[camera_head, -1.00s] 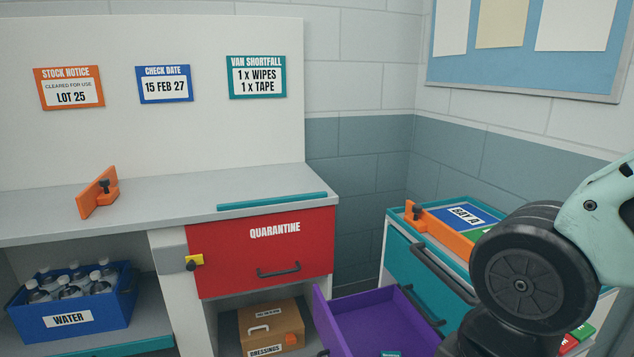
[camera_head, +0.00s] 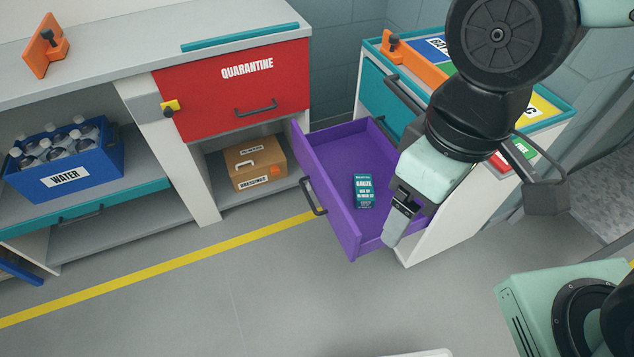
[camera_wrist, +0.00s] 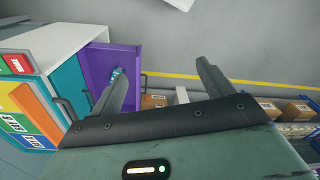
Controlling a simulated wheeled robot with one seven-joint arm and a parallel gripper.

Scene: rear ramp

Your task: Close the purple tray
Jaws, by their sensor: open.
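The purple tray (camera_head: 330,152) is a drawer pulled out from the teal and white cabinet (camera_head: 372,92). It has a dark handle (camera_head: 313,197) on its front face. A small teal gauze box (camera_head: 363,190) lies inside it. My gripper (camera_head: 400,215) is above the tray's near right corner in the head view and covers part of that side. In the wrist view the purple tray (camera_wrist: 128,65) shows beyond the left finger. My gripper (camera_wrist: 165,85) is open there, with nothing between its fingers. Whether it touches the tray, I cannot tell.
A red quarantine door (camera_head: 235,85) with a yellow latch is left of the tray. A brown dressings box (camera_head: 258,163) sits on the shelf below it. A blue crate of water bottles (camera_head: 68,170) stands at the left. The grey floor (camera_head: 250,285) in front is clear.

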